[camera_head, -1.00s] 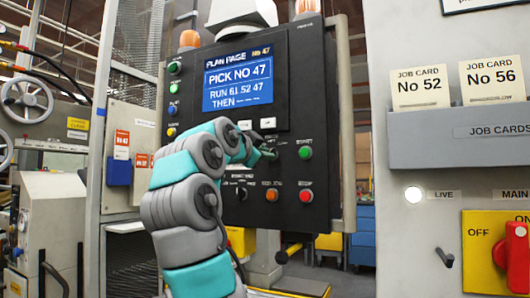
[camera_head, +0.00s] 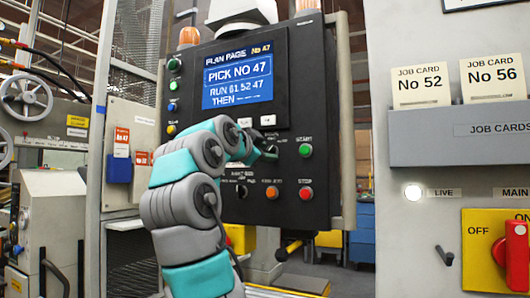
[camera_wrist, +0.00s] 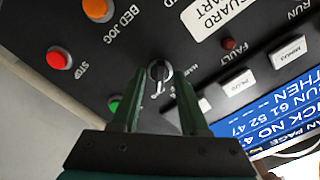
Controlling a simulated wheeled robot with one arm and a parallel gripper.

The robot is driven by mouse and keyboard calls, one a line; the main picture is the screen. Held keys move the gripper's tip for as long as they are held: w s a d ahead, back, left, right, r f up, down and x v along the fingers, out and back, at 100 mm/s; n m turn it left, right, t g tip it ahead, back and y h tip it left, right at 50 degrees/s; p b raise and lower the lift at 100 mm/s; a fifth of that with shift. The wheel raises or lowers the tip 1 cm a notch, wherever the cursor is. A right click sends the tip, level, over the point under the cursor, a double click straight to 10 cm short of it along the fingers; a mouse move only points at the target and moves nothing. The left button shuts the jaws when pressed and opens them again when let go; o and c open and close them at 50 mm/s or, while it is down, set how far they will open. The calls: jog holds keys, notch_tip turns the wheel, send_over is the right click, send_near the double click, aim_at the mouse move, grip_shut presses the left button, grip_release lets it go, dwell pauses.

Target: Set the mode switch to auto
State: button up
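The mode switch (camera_wrist: 159,71) is a small dark rotary knob with a pale pointer line, on the black control panel (camera_head: 325,130). In the wrist view, small labels sit beside it, one seeming to read HAND. My gripper (camera_wrist: 161,84) is open, with one finger on each side of the knob in the picture; I cannot tell whether either touches it. In the head view, my gripper (camera_head: 268,153) is at the panel, left of the green START button (camera_head: 305,150), and hides the knob.
The orange BED JOG button (camera_head: 272,192) and red STOP button (camera_head: 305,193) sit below. Another black knob (camera_head: 242,191) is at lower left. A blue screen (camera_head: 238,80) is above. A job card holder (camera_head: 460,135) and red main switch (camera_head: 515,255) are at right.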

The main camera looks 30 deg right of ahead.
jog(key=shift+s+a, duration=0.1)
jog(key=b+v, duration=0.1)
jog(key=v, duration=0.6)
jog(key=shift+s+a+b, duration=0.2)
jog(key=shift+a+b, duration=0.05)
jog(key=shift+b, duration=0.05)
dwell(0.3)
